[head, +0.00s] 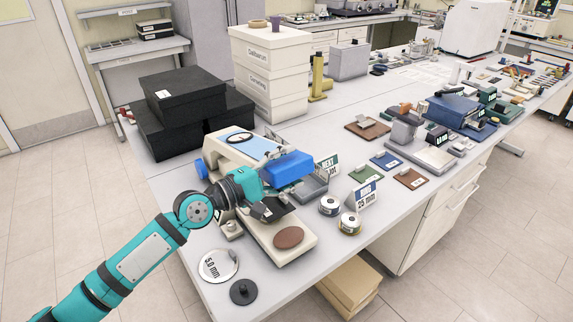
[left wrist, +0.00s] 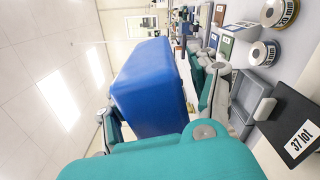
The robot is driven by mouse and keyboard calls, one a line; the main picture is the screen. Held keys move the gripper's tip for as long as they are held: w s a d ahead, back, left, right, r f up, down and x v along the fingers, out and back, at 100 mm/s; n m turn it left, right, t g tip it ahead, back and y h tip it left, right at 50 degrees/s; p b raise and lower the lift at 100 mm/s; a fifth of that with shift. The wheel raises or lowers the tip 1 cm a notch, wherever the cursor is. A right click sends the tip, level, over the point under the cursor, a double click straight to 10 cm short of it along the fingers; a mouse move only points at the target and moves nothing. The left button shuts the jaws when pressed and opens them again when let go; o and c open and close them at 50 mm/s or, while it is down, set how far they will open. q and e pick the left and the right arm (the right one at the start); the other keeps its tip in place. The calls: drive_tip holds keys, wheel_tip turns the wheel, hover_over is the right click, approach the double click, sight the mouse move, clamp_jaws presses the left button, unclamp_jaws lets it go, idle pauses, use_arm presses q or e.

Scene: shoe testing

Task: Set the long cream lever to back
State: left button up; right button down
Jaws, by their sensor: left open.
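A cream testing machine (head: 222,148) with a round dial (head: 240,137) stands at the table's near left part. Its cream base (head: 302,240) carries a brown oval pad (head: 288,237). A blue block (head: 289,166) sits at the machine's front; the block (left wrist: 150,85) fills the middle of the left wrist view. My left gripper (head: 268,183) is open at the machine's front, beside the blue block. In the left wrist view its fingers show on both sides of the block; I cannot tell whether they touch it. I cannot make out the long cream lever. My right gripper is not in view.
Black boxes (head: 178,95) and stacked cream boxes (head: 272,75) stand behind the machine. A 5.0 mm disc (head: 218,266) and a black disc (head: 243,292) lie near the front edge. Two small rolls (head: 329,206) and signs stand to the right.

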use_arm(q)
clamp_jaws()
idle(0.4)
